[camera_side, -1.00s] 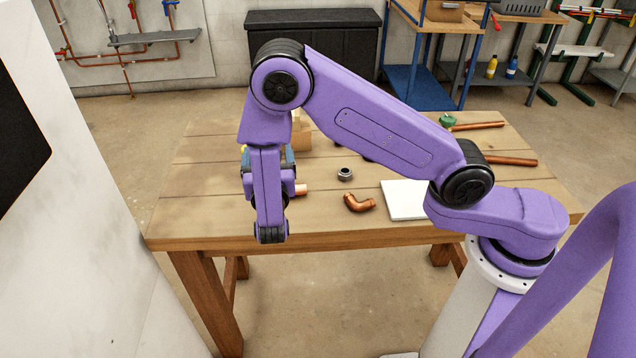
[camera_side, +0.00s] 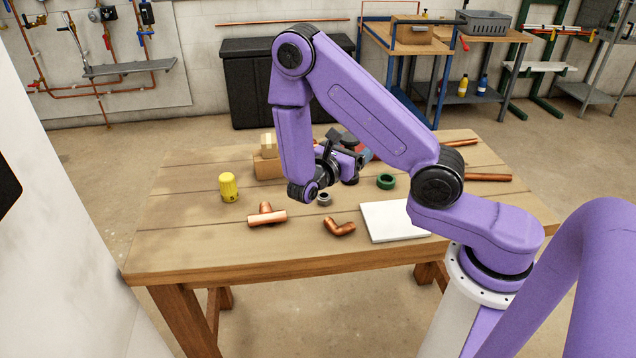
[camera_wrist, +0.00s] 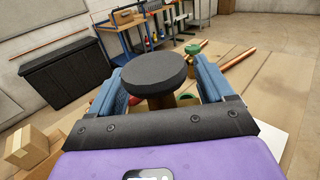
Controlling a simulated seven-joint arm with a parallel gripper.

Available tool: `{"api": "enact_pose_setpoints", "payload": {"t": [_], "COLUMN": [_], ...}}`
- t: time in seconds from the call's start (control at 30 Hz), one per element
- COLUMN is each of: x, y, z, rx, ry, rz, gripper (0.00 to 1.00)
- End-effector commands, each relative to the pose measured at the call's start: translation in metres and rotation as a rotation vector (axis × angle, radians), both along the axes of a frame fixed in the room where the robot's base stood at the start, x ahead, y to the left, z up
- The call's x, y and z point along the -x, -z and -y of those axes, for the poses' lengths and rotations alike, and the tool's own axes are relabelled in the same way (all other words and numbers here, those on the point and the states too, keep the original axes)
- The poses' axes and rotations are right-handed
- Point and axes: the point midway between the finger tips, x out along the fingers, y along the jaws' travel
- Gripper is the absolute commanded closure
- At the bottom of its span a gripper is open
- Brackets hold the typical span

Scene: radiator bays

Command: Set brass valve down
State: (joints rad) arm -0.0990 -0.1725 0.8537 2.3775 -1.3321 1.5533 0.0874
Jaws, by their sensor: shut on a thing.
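The brass valve shows in the wrist view as a flat round black knob (camera_wrist: 155,72) on a brass body (camera_wrist: 165,101), between my two blue fingers. In the side view its black top (camera_side: 349,139) shows beside the wrist. My gripper (camera_side: 364,156) is shut on it, tilted sideways over the back middle of the table. The fingers partly hide the brass body. I cannot tell whether the valve touches the table.
On the wooden table (camera_side: 190,240) are a yellow piece (camera_side: 228,187), a copper tee (camera_side: 266,215), a copper elbow (camera_side: 339,227), a grey nut (camera_side: 324,199), a green ring (camera_side: 386,181), a white plate (camera_side: 393,221), boxes (camera_side: 267,166) and copper pipes (camera_side: 487,177). The front left is clear.

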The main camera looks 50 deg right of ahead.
Motion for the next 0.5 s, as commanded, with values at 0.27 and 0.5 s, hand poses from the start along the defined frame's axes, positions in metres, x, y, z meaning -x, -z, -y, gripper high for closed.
{"api": "enact_pose_setpoints", "payload": {"t": [0.27, 0.5], "x": [-0.033, -0.075], "y": [0.017, 0.037], "z": [0.018, 0.032], "rx": [-0.004, -0.002], "ry": [0.038, 0.036], "rz": [0.003, 0.003], "gripper": [0.64, 0.64]}}
